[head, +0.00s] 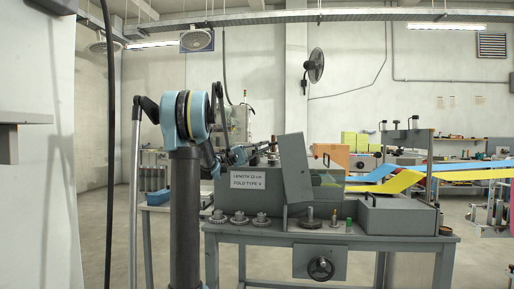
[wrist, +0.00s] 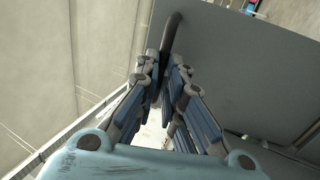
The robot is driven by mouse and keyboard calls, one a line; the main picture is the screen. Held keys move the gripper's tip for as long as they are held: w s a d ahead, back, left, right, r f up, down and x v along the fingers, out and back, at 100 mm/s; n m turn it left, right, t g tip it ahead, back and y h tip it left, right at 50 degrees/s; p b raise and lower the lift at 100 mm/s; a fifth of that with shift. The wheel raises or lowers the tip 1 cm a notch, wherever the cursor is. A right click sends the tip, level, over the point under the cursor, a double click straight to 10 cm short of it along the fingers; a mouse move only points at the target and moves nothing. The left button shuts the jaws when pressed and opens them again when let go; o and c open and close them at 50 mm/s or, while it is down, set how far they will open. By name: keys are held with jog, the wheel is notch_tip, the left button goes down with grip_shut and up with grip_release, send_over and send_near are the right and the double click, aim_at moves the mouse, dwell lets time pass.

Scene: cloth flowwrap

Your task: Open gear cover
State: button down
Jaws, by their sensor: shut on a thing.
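The gear cover appears to be the grey panel (head: 295,168) standing tilted on the grey folding machine, right of the labelled front. In the wrist view a broad grey panel (wrist: 235,70) fills the upper right, with a dark curved handle (wrist: 172,32) at its left edge. My gripper (wrist: 166,85) has its fingers closed around the lower part of this handle. In the head view my gripper (head: 262,152) is small and partly hidden behind the machine's top, left of the panel. The panel's hinge is not clearly visible.
Several gears (head: 239,218) lie along the front of the grey table (head: 350,240). A small green bottle (head: 348,226) stands to their right. A handwheel (head: 320,268) is below the tabletop. Blue and yellow cloth bands (head: 400,182) run off to the right.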

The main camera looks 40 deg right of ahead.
jog(key=c, duration=2.3)
grip_release()
jog(key=shift+a+f, duration=0.2)
jog(key=shift+f, duration=0.05)
jog(key=o, duration=0.6)
jog(key=shift+d, duration=0.1)
jog(key=shift+r, duration=0.1)
jog(key=shift+w, duration=0.15)
jog(key=v, duration=1.2)
